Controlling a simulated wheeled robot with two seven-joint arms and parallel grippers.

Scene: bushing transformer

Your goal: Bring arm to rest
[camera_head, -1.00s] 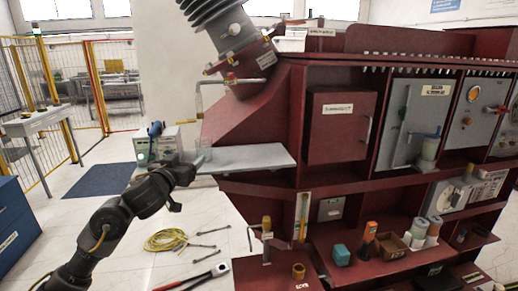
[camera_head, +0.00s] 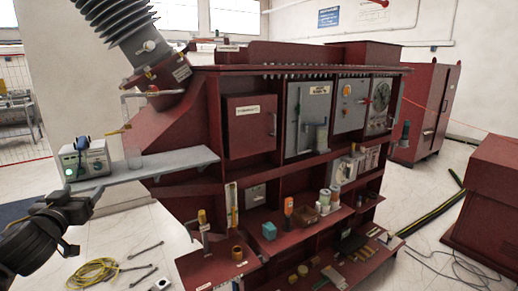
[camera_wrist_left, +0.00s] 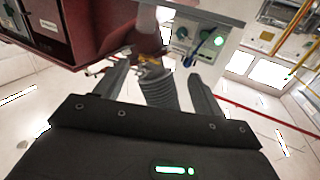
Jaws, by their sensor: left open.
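My left arm enters the head view from the lower left. Its dark gripper (camera_head: 72,207) is just in front of the left end of the grey shelf (camera_head: 165,164). In the left wrist view, its two fingers are spread apart (camera_wrist_left: 157,76), with nothing held between them. The ribbed grey bushing (camera_wrist_left: 160,92) shows in the background through the gap. My right gripper is in neither view.
A device with a green light (camera_head: 84,160) stands on the shelf, close to my left gripper. The dark red transformer cabinet (camera_head: 262,185) fills the middle. A yellow cable coil (camera_head: 93,272) and tools lie on the floor.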

